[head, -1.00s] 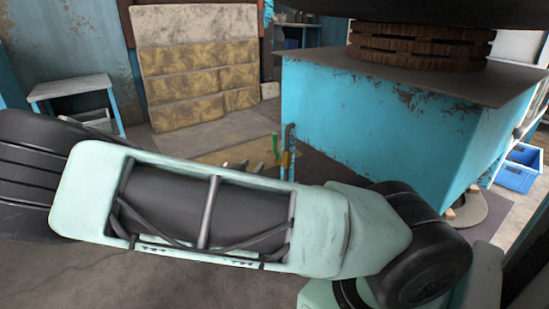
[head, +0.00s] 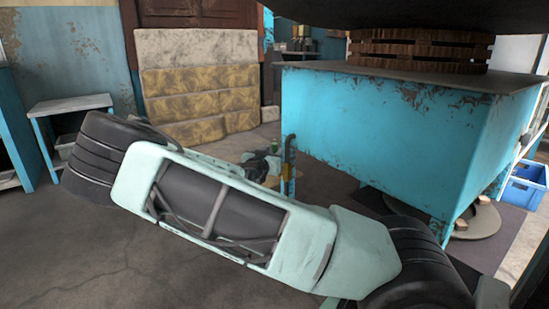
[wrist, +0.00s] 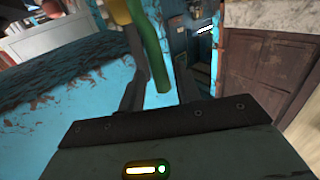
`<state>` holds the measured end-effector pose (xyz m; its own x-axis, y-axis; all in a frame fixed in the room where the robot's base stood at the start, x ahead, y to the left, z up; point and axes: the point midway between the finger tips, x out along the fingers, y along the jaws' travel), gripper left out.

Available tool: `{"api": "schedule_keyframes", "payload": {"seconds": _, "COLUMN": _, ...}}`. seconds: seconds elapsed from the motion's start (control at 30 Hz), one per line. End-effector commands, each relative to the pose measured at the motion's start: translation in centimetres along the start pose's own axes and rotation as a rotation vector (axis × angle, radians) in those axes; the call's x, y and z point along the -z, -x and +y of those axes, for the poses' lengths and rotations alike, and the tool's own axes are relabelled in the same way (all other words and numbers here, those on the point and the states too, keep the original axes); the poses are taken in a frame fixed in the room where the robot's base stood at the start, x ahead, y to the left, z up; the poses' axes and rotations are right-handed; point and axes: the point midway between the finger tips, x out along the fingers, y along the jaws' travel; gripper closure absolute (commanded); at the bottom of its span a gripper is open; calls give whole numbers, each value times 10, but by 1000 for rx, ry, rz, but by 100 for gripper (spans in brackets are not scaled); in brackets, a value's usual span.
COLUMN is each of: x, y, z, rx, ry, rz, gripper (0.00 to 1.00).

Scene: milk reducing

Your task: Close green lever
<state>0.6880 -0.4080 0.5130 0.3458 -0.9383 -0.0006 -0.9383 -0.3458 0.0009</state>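The green lever (wrist: 157,55) shows in the wrist view as a rounded green bar between the two fingers of my gripper (wrist: 157,62). The fingers stand apart, with a visible gap between the lever and the right finger. The lever lies close to the left finger; I cannot tell whether they touch. A yellow part (wrist: 117,11) sits beside the lever's upper end. In the head view, only a small green bit (head: 274,147) shows by my dark gripper (head: 263,161), left of the yellow pipe (head: 291,156). My arm partly hides this area.
A large blue tank (head: 385,130) with a rusty top stands right of the lever. Padded mattress-like panels (head: 200,85) lean at the back. A small table (head: 72,104) stands at left and a blue crate (head: 523,188) at right. The floor at front left is clear.

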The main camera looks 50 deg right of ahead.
Motion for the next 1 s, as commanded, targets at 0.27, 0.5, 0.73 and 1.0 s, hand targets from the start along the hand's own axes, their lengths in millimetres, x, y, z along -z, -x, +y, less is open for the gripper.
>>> {"api": "schedule_keyframes", "payload": {"seconds": 0.27, "x": 0, "y": -19, "z": 0, "rx": 1, "ry": -2, "rz": 1, "gripper": 66}}
{"api": "schedule_keyframes", "payload": {"seconds": 0.5, "x": 1, "y": -20, "z": 0, "rx": 1, "ry": -1, "rz": 1, "gripper": 66}}
{"api": "schedule_keyframes", "payload": {"seconds": 0.73, "x": 0, "y": -19, "z": 0, "rx": 1, "ry": 0, "rz": 0, "gripper": 100}}
{"api": "schedule_keyframes", "payload": {"seconds": 1.0, "x": -1, "y": -18, "z": -4, "rx": 2, "ry": -24, "rz": 15, "gripper": 100}}
